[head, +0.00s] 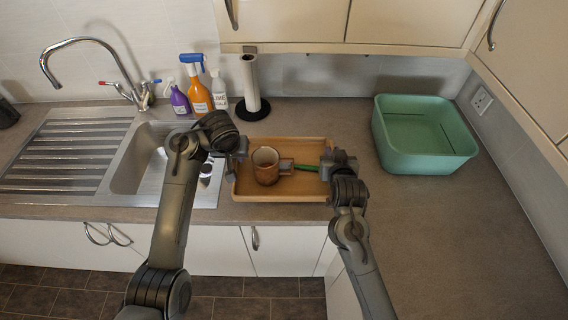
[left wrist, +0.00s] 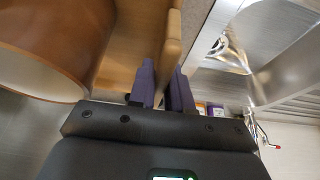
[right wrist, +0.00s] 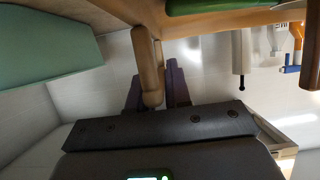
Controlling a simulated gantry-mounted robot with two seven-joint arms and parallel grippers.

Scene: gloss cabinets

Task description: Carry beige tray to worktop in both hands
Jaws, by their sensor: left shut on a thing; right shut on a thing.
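The beige tray (head: 282,190) lies level over the worktop (head: 420,230), just right of the sink; I cannot tell whether it touches the worktop. A brown mug (head: 266,167) and a green-handled thing (head: 305,167) are in it. My left gripper (head: 238,150) is shut on the tray's left wall, and the wall shows between its fingers in the left wrist view (left wrist: 168,75). My right gripper (head: 330,162) is shut on the tray's right wall, which also shows in the right wrist view (right wrist: 150,70).
A green tub (head: 425,150) stands to the right of the tray. Behind are a paper roll holder (head: 251,85) and several spray bottles (head: 195,90). The sink (head: 150,165) and tap (head: 140,90) are on the left. The front right worktop is clear.

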